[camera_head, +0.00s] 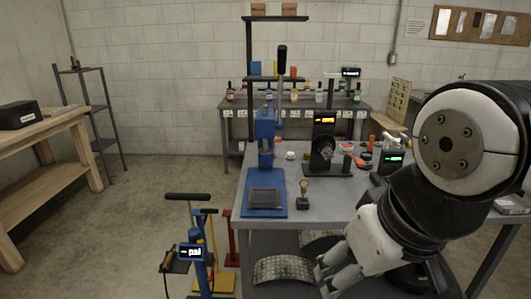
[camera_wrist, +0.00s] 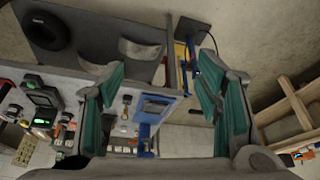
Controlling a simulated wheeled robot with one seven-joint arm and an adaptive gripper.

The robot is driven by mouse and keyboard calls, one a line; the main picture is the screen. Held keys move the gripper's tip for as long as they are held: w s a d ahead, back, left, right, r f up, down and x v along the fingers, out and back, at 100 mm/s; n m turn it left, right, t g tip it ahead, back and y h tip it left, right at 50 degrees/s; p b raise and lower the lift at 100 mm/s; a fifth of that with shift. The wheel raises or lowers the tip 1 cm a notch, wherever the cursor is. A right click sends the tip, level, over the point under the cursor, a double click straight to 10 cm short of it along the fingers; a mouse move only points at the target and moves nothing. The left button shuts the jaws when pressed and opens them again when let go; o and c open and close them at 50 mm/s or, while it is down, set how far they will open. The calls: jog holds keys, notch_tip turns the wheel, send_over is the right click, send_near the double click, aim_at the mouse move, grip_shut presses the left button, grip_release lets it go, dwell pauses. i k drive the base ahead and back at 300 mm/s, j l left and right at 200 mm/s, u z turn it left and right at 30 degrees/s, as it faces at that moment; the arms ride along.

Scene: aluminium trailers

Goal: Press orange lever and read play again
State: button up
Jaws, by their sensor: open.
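My gripper (camera_head: 338,272) hangs at the front edge of the grey workbench (camera_head: 325,205), low in the head view. In the wrist view my gripper (camera_wrist: 163,98) has its two green-padded fingers wide apart, with nothing between the pads. A black upright fixture (camera_head: 324,148) with an orange-lit display and a round spindle part stands on the bench, beyond my gripper. A small orange-red piece (camera_head: 371,143) lies to its right; I cannot tell whether it is the orange lever. A small device with a green display (camera_head: 392,160) stands partly behind my arm. Its reading is too small to read.
A blue press (camera_head: 265,140) stands at the bench's left, with a small brass-topped piece (camera_head: 304,190) beside its base. A blue stand with a lit display (camera_head: 191,252) is on the floor at front left. A wooden bench (camera_head: 45,125) is far left.

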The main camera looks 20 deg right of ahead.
aim_at(358, 162)
jog(key=i+l+z, duration=0.25)
jog(key=i, duration=0.55)
jog(key=i+z, duration=0.3)
jog(key=i, duration=0.5)
